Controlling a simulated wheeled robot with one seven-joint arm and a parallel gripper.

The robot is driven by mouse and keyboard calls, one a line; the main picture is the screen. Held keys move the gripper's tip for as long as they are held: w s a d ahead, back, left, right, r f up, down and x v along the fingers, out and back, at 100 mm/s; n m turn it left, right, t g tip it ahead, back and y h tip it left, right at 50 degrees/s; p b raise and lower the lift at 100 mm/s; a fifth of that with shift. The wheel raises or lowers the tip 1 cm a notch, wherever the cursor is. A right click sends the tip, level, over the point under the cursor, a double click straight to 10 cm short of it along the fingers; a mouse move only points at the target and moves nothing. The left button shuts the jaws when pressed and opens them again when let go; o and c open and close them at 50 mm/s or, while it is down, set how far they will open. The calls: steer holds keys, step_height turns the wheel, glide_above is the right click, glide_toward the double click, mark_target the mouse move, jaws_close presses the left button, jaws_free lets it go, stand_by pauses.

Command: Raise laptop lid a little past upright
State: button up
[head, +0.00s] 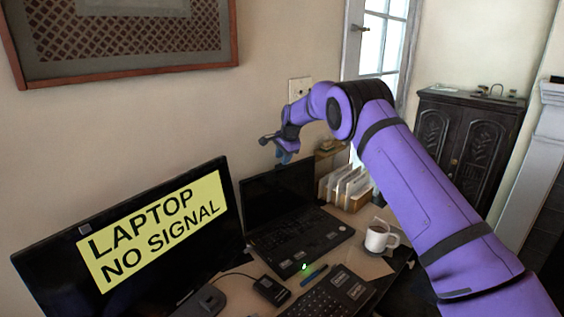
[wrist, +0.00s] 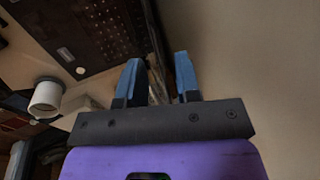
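The black laptop stands open on the desk, with its dark lid (head: 280,190) raised close to upright and its keyboard base (head: 300,240) flat. In the wrist view the laptop keyboard (wrist: 100,32) is at upper left. My gripper (head: 284,157) is just above the lid's top edge in the head view. In the wrist view my gripper (wrist: 158,72) has its two blue fingers spread apart, with a thin dark strip, apparently the lid seen edge-on, running between them. I cannot tell whether a finger touches it.
A monitor (head: 130,245) reading "LAPTOP NO SIGNAL" stands left of the laptop. A file holder (head: 345,187) with papers and a white mug (head: 378,239) are to its right. A black keyboard (head: 325,298) and a small black box (head: 271,290) lie in front. The wall is close behind.

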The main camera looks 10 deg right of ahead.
steer(key=v, duration=0.8)
steer(key=shift+r, duration=0.15)
